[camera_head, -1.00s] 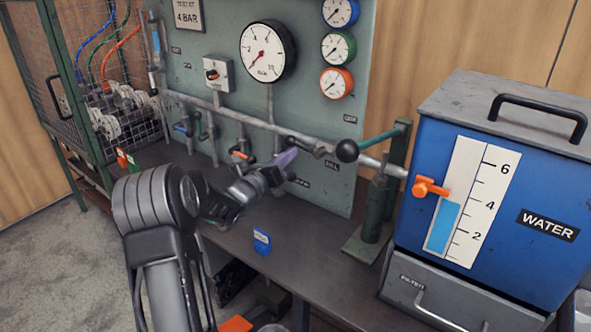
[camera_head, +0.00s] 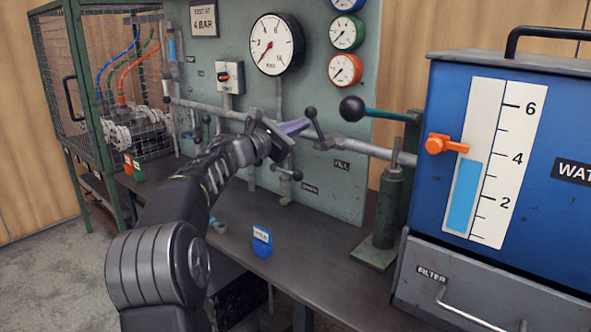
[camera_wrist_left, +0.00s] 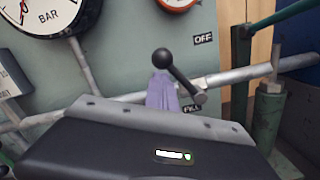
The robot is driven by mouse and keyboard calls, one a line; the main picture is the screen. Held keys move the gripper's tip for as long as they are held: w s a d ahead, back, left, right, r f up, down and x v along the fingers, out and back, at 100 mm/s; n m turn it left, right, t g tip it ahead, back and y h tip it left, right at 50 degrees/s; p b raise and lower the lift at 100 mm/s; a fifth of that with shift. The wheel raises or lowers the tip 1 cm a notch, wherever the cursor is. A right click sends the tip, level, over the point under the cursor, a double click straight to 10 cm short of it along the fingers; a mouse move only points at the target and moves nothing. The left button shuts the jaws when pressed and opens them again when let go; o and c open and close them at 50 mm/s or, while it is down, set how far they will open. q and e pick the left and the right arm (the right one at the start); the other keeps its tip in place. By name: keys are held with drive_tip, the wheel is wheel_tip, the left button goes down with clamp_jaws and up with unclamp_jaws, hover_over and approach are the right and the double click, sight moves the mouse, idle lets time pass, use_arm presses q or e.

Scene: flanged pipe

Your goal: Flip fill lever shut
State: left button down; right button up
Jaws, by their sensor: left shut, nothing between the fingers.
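The fill lever (camera_head: 313,122) is a dark rod with a black ball knob on the panel's grey pipe. It stands tilted up and left from its pivot. In the left wrist view the lever (camera_wrist_left: 180,75) points up-left, between the OFF label (camera_wrist_left: 203,38) above and the FILL label (camera_wrist_left: 192,108) below. My left gripper (camera_head: 296,126) has shut, empty purple fingers just left of the lever. In the left wrist view the fingertips (camera_wrist_left: 162,92) sit just under the knob; I cannot tell whether they touch it. My right gripper is not in view.
A hand pump with a black-balled green handle (camera_head: 385,112) stands right of the lever, beside the blue water tank (camera_head: 450,90). Gauges sit above the pipe (camera_head: 365,147). A mesh cage (camera_head: 60,90) is at left.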

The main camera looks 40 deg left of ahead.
use_arm(q)
drive_tip(key=d+m+b, duration=0.1)
drive_tip(key=m, duration=0.1)
drive_tip(key=d+r+m+b, duration=0.1)
drive_tip(key=shift+r+m+b, duration=0.2)
drive_tip(key=shift+m+b, duration=0.1)
drive_tip(key=shift+m, duration=0.1)
drive_tip(key=shift+d+r+b, duration=0.45)
drive_tip(key=shift+d+r, duration=0.05)
drive_tip(key=shift+d, duration=0.2)
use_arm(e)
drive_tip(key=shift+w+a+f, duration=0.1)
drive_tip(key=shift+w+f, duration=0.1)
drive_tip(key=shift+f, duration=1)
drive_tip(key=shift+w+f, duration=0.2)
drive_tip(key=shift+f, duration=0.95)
use_arm(q)
drive_tip(key=shift+w+d, duration=0.1)
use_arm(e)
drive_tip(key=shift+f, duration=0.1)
